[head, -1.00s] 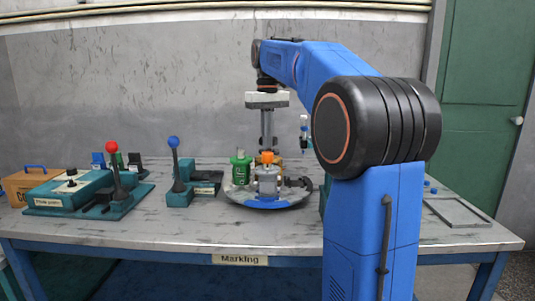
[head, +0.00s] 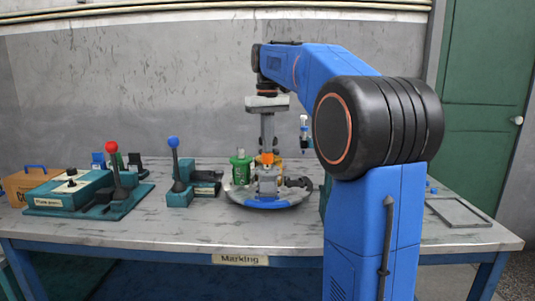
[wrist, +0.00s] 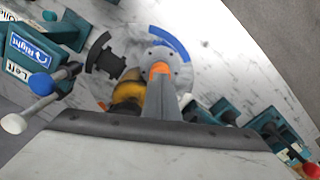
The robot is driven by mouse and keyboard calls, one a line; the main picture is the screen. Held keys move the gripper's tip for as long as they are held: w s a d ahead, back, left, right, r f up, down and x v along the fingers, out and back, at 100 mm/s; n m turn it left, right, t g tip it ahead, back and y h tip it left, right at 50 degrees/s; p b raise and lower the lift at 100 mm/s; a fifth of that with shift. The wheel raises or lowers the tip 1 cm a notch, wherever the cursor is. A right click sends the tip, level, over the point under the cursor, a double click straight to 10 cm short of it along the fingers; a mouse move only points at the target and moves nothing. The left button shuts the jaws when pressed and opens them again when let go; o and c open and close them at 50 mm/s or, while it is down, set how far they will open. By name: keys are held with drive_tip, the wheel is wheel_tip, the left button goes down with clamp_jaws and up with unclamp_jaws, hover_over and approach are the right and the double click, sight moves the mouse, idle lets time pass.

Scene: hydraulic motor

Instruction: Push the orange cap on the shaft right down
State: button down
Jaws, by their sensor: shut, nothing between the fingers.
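The orange cap (head: 267,159) sits on top of the grey motor (head: 267,184), which stands upright on a round plate (head: 241,200) with blue segments. My gripper (head: 267,148) points straight down over the cap, its fingers shut with nothing between them. The tips are at the cap's top and look to be touching it; a small gap cannot be ruled out. In the wrist view, the grey fingers (wrist: 160,84) hide most of the cap (wrist: 160,69), and only its orange edge shows. The shaft under the cap is hidden.
Further left are a blue-knobbed lever (head: 174,160) and a red-knobbed lever (head: 113,170). A dark fitting (head: 298,183) projects on the motor's right. The table's front strip is clear.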

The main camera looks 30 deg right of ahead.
drive_tip(key=shift+f, duration=0.95)
drive_tip(key=shift+r, duration=0.1)
drive_tip(key=shift+r, duration=3.25)
drive_tip(key=s+a+f+t, duration=0.1)
drive_tip(key=s+a+f, duration=0.45)
drive_tip(key=s, duration=0.25)
drive_tip(key=s+a+f+t, duration=0.1)
drive_tip(key=s+a+f, duration=0.4)
drive_tip(key=s+f, duration=0.15)
drive_tip(key=s+a+f+t, duration=0.1)
drive_tip(key=s+a+f, duration=0.1)
drive_tip(key=s+f, duration=0.6)
drive_tip(key=s+a+f+t, duration=0.1)
drive_tip(key=s+a+f, duration=0.2)
drive_tip(key=s+f, duration=0.4)
wheel_tip(320, 180, down, 4)
drive_tip(key=shift+s+a+f+n+t, duration=0.15)
drive_tip(key=shift+s+n+t, duration=0.2)
drive_tip(key=shift+n+t, duration=0.05)
